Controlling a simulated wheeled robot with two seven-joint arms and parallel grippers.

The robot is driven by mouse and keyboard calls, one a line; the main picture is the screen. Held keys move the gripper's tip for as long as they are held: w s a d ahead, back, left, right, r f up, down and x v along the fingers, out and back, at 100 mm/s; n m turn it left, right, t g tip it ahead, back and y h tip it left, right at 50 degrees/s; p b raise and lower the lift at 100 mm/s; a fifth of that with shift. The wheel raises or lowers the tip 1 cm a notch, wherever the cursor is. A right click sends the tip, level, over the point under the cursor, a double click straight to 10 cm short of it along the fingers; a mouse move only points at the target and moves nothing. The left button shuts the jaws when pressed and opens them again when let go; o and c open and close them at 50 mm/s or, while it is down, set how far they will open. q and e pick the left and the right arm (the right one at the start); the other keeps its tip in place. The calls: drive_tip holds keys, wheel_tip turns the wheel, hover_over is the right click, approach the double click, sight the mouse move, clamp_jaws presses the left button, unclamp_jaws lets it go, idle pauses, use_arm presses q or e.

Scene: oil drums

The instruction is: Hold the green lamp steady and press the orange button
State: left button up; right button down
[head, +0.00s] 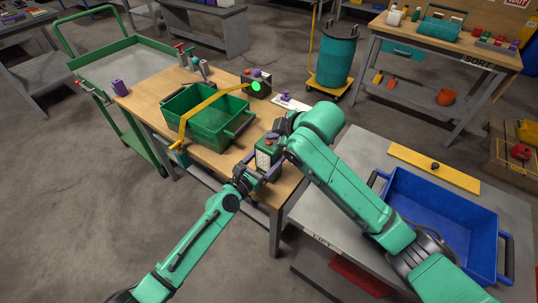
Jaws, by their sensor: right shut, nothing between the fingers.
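The green lamp (262,158), a boxy dark green body with a pale front panel, stands at the near right corner of the wooden table. The orange button (271,141) shows as a small orange patch at its top, partly hidden. My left gripper (257,171) reaches in from below, its fingers on either side of the lamp's body, apparently closed on it. My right gripper (276,138) is shut and empty, close beside the lamp's top. I cannot tell whether it touches the button.
A green crate (194,133) with a yellow bar across it stands on the wooden table (150,99). Behind the lamp are a white card (290,103) and a dark box (263,76) near a bright green dot. A blue tray (415,195) lies on the grey table at right.

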use_arm(q)
drive_tip(key=shift+f, duration=0.1)
use_arm(e)
drive_tip(key=shift+f, duration=0.35)
drive_tip(key=shift+r, duration=0.45)
wheel_tip(320, 180, up, 6)
idle(0.4)
use_arm(q)
drive_tip(key=o, duration=1.5)
